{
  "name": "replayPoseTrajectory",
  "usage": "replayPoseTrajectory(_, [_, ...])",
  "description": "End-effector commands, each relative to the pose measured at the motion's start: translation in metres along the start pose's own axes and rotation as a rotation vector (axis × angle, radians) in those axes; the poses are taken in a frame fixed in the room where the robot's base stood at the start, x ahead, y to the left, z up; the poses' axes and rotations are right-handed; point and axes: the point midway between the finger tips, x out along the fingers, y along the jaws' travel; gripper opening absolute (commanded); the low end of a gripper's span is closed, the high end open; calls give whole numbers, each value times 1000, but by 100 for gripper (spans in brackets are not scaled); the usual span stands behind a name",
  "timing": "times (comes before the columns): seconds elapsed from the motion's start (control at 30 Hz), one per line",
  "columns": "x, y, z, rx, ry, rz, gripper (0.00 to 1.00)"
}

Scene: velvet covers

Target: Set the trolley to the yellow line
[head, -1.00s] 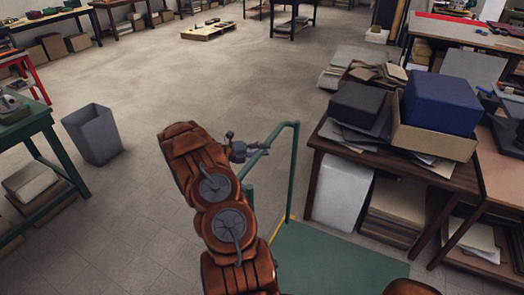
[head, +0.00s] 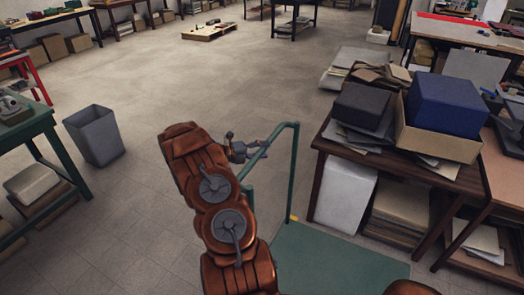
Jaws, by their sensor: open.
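The trolley has a green flat deck (head: 345,262) and an upright green tube handle (head: 296,170) at its far end. My gripper (head: 264,146) is open at the handle's top bar, with its fingers close to or around the bar; I cannot tell whether they touch it. A short piece of the yellow line (head: 293,217) shows on the floor at the deck's far edge, by the handle's right post. The rest of the line is hidden by the trolley and my arm.
A brown table (head: 410,175) with a blue box (head: 446,103) and a dark box (head: 363,108) stands close on the trolley's right. A grey bin (head: 95,136) and a green bench (head: 40,125) are on the left. The floor ahead is open.

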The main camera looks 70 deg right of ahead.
Motion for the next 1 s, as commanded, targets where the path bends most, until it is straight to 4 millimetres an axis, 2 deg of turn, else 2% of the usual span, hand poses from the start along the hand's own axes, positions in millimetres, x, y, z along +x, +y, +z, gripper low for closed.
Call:
replayPoseTrajectory(0.23, [-1, 0, 0, 0, 2, 0, 52])
replayPoseTrajectory(0.37, [-10, 0, 0, 0, 0, 0, 52])
replayPoseTrajectory(0.8, [-90, 1, 0, 0, -2, 1, 52])
replayPoseTrajectory(1.0, [-113, 0, 0, 0, 0, 0, 52])
